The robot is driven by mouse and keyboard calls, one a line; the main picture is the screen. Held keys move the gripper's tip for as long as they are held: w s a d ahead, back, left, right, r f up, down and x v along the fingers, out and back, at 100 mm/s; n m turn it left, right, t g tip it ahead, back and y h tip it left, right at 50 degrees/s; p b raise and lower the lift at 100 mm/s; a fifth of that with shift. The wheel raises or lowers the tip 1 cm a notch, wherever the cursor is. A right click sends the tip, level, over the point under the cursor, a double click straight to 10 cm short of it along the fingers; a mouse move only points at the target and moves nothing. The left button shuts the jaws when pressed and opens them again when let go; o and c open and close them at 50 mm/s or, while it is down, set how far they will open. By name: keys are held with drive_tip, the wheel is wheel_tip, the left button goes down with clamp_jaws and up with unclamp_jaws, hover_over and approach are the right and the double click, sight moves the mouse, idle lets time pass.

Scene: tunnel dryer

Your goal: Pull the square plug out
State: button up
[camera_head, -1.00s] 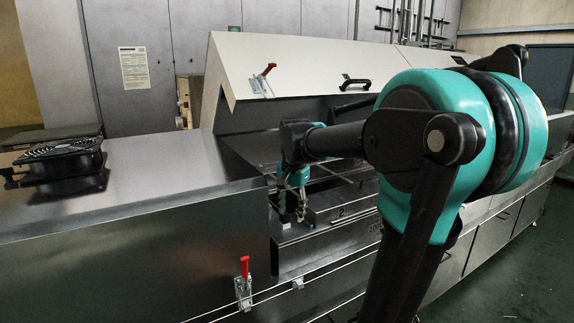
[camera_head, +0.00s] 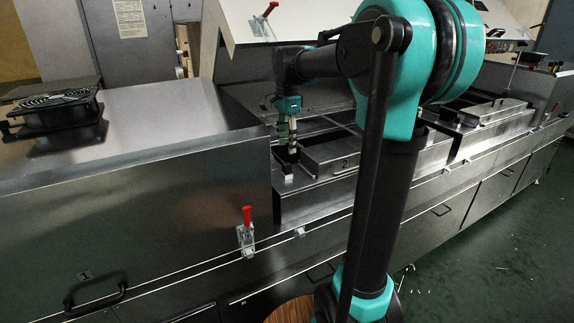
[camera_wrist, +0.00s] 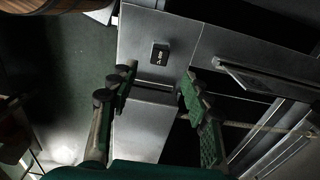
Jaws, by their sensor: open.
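A small dark square piece (camera_wrist: 159,54) with pale markings, which looks like the square plug, sits on a flat grey metal surface in the wrist view. My gripper (camera_wrist: 158,88) is open, with one green-padded finger on each side of the picture. The plug lies beyond the fingertips, roughly between them, and nothing is held. In the head view my gripper (camera_head: 291,147) points down over the open dryer section. A small block (camera_head: 287,169) shows just below it there; I cannot tell whether it is the plug.
A raised lid (camera_head: 290,20) stands behind the arm. A metal cover marked 2 (camera_head: 345,163) lies right of my gripper. A red-handled latch (camera_head: 246,232) is on the front edge. A black fan (camera_head: 52,108) sits on the closed left section.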

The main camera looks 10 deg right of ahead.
sight(287, 164)
wheel_tip(287, 164, down, 9)
idle(0.4)
clamp_jaws()
idle(0.5)
